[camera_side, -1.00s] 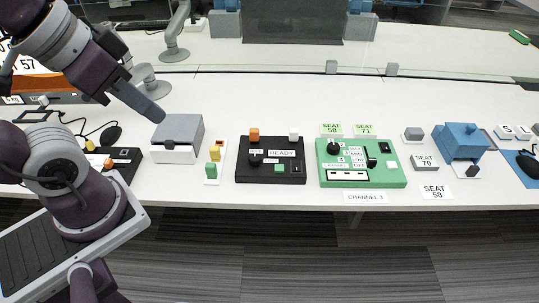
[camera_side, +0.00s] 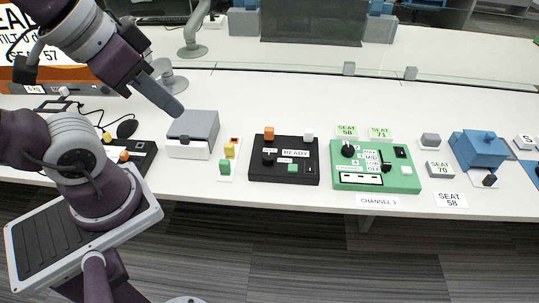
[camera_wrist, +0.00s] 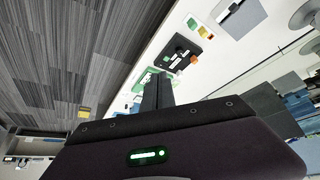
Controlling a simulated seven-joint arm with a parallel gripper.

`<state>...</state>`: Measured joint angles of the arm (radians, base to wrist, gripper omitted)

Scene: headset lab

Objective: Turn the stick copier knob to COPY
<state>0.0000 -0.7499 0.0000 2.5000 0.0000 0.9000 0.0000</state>
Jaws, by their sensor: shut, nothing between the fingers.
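The stick copier appears to be the black box (camera_side: 258,172) with a READY label, near the table's middle. It has a round black knob (camera_side: 269,159), an orange block, a white block and a green button on top. The knob's setting is too small to read. In the wrist view the black box (camera_wrist: 181,55) shows beyond the fingers. My gripper (camera_side: 178,108) is shut and empty, in the air near the grey-lidded box, up and left of the copier, touching nothing.
A grey-lidded white box (camera_side: 193,134) and a white strip with green and yellow blocks (camera_side: 228,158) stand left of the copier. A green console (camera_side: 405,183) with knobs stands to its right. A blue device (camera_side: 482,148) is farther right. The table behind the copier is clear.

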